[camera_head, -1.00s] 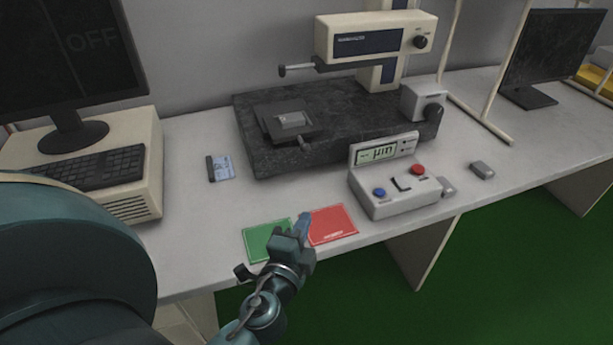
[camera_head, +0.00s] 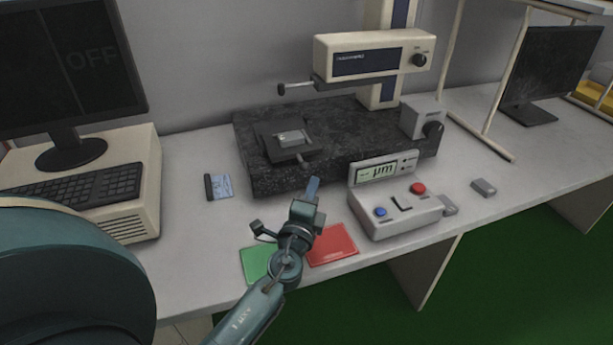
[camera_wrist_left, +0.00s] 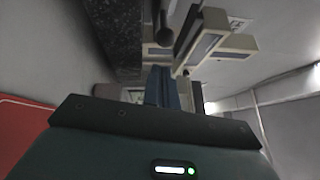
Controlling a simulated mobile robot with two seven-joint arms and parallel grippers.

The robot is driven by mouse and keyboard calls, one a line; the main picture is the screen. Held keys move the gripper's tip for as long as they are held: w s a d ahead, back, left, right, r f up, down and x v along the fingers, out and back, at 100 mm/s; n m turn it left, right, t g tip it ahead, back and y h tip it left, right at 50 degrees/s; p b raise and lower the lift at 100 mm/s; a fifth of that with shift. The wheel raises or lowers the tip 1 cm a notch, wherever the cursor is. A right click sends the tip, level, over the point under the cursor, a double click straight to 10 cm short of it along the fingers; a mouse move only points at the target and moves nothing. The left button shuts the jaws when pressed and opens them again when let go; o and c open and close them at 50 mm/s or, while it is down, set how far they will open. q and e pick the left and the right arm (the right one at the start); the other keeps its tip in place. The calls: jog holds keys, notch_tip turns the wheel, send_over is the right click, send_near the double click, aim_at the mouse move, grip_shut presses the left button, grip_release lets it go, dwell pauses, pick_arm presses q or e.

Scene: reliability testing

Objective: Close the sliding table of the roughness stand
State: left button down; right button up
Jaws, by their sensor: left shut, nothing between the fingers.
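The roughness stand has a dark granite base (camera_head: 355,150) on the bench, with a cream measuring head (camera_head: 370,55) on a column above it. The sliding table (camera_head: 272,131) is a dark plate on the left part of the base, carrying a small grey block (camera_head: 291,138); a knob (camera_head: 302,158) sticks out at its front. My left gripper (camera_head: 313,188) is shut and empty, in front of the base and below the sliding table in the picture, apart from the knob. Its fingers (camera_wrist_left: 165,88) also show in the left wrist view. My right gripper is not in view.
A control box (camera_head: 395,210) with a µm display stands right of my left gripper. Green (camera_head: 257,264) and red (camera_head: 333,246) cards lie near the bench's front edge. A small blue card (camera_head: 221,186) lies left of the base. A monitor and keyboard (camera_head: 75,185) stand at the left.

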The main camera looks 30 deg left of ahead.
pick_arm(q)
jog(key=shift+w+a+r, duration=0.15)
jog(key=shift+w+a, duration=0.15)
jog(key=shift+a, duration=0.25)
jog(key=shift+w+a+r, duration=0.1)
jog(key=shift+w+a, duration=0.15)
jog(key=shift+a, duration=0.25)
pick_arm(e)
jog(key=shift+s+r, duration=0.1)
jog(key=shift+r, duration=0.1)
